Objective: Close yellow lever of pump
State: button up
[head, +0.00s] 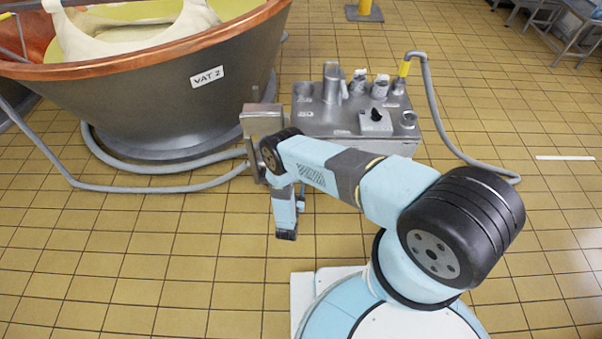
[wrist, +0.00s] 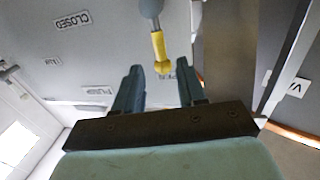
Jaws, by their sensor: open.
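The yellow lever (wrist: 159,52) shows in the wrist view, with a grey rounded pivot end at the top of the picture. Its free yellow end reaches down between the tips of my gripper (wrist: 158,70). The fingers are apart, with a visible gap on either side of the lever.
The copper-rimmed vat (head: 185,85), marked VAT 2, stands left of the pump. A grey hose (head: 150,188) runs along the floor from the vat side to the pump. Another hose (head: 435,115) drops on the pump's right. Tiled floor (head: 130,260) at front left is clear.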

jog(key=x, duration=0.8)
grip_shut()
dwell(0.5)
